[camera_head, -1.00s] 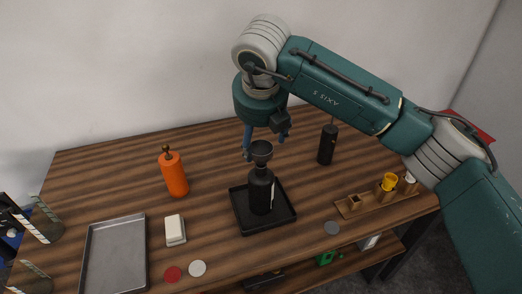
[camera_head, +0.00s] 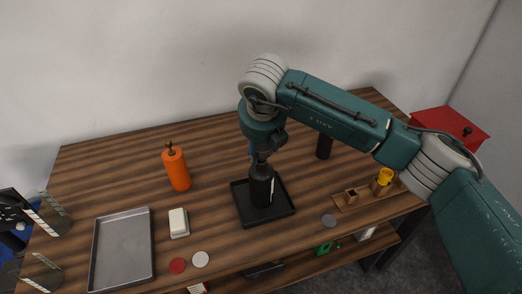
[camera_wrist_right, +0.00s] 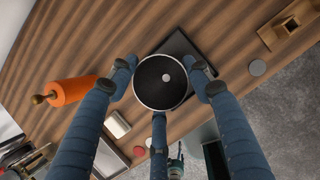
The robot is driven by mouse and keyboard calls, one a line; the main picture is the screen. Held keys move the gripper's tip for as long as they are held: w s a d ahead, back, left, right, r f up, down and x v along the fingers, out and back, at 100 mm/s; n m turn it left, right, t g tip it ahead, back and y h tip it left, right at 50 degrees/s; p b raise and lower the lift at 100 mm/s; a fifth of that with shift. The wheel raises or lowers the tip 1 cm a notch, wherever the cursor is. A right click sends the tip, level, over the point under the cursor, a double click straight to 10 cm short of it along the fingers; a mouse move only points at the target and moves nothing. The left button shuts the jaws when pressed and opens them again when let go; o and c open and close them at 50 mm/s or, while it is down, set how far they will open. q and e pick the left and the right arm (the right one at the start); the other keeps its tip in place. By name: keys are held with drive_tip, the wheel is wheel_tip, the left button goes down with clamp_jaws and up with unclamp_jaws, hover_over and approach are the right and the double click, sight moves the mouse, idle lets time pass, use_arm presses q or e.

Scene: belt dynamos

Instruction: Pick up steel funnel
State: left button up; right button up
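The steel funnel (camera_wrist_right: 160,82) shows in the right wrist view as a round rim with a dark inside and a small pale spot. In the head view it sits on top of the black bottle (camera_head: 261,188), mostly hidden by my right gripper (camera_head: 259,156). The bottle stands upright in a black square tray (camera_head: 283,208). My right gripper (camera_wrist_right: 164,82) is open, with three blue fingers spread around the funnel's rim. The fingertips are close to the rim; I cannot tell whether any touches it.
A dark bottle (camera_head: 324,146) is behind right. A wooden rack (camera_head: 352,197) with a yellow cup (camera_head: 385,177) is at right.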

drive_tip(key=shift+r, duration=0.15)
drive_tip(key=shift+c, duration=0.2)
drive_tip(key=shift+w+r, duration=0.1)
drive_tip(key=shift+r, duration=0.15)
wheel_tip(320, 180, up, 9)
drive_tip(key=b, duration=0.4)
wheel_tip(320, 180, up, 10)
drive_tip(key=b, duration=0.1)
drive_tip(key=shift+r+b, duration=0.15)
drive_tip(key=shift+b, duration=0.25)
